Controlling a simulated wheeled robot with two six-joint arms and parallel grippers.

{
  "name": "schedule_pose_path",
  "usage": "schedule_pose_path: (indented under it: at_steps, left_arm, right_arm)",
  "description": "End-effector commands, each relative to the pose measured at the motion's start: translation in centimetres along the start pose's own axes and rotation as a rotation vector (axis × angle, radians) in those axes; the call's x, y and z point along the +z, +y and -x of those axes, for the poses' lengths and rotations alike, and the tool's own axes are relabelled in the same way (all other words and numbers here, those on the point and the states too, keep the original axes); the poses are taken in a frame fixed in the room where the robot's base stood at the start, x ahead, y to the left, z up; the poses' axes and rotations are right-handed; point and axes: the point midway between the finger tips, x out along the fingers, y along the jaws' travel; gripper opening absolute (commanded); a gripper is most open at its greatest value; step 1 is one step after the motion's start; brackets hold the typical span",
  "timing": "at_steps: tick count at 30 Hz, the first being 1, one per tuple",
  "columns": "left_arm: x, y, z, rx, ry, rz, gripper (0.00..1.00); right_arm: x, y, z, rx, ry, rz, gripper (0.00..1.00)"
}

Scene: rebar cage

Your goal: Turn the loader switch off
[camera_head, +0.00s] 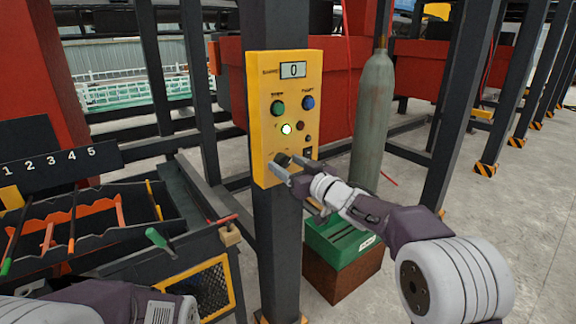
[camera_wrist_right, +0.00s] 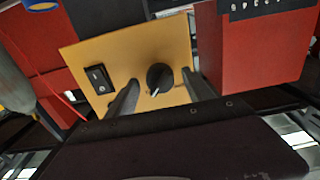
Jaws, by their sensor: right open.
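A yellow control panel (camera_head: 262,110) is fixed to a dark post. Low on it is a black rotary knob (camera_head: 281,159), which also shows in the right wrist view (camera_wrist_right: 160,77) with a white pointer mark angled down. A black rocker switch (camera_wrist_right: 98,79) sits beside it on the panel, also seen in the head view (camera_head: 308,153). Labels are too small to tell which is the loader switch. My right gripper (camera_head: 287,171) is open at the knob, one finger on each side; contact cannot be told. My left gripper is out of view; part of my left arm shows at bottom left.
The panel has a display (camera_head: 293,70) reading 0, a green button (camera_head: 277,108), a blue button (camera_head: 308,103) and a lit lamp (camera_head: 286,129). A gas cylinder (camera_head: 372,120) stands right of the post. A green box (camera_head: 338,243) is below. A tool rack (camera_head: 90,235) is left.

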Motion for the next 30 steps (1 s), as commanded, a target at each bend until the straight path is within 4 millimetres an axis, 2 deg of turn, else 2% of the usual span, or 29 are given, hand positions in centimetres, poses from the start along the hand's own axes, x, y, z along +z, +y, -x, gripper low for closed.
schedule_pose_path:
  at_steps: [1, 6, 8, 20, 30]
  left_arm:
    - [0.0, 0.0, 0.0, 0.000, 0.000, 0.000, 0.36]
    - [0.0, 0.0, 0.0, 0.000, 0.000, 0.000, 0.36]
    - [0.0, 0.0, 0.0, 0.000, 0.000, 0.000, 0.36]
    - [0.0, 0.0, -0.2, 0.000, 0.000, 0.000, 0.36]
    - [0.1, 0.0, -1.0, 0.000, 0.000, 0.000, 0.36]
  right_arm:
    - [0.0, 0.0, 0.0, 0.000, 0.000, 0.000, 0.61]
    - [0.0, 0.0, 0.0, 0.000, 0.000, 0.000, 0.13]
    - [0.0, 0.0, 0.0, 0.000, 0.000, 0.000, 0.00]
    - [0.1, 0.0, 0.1, -0.001, 0.000, 0.091, 0.00]
    - [0.2, 0.0, 0.0, -0.001, 0.000, 0.379, 0.00]
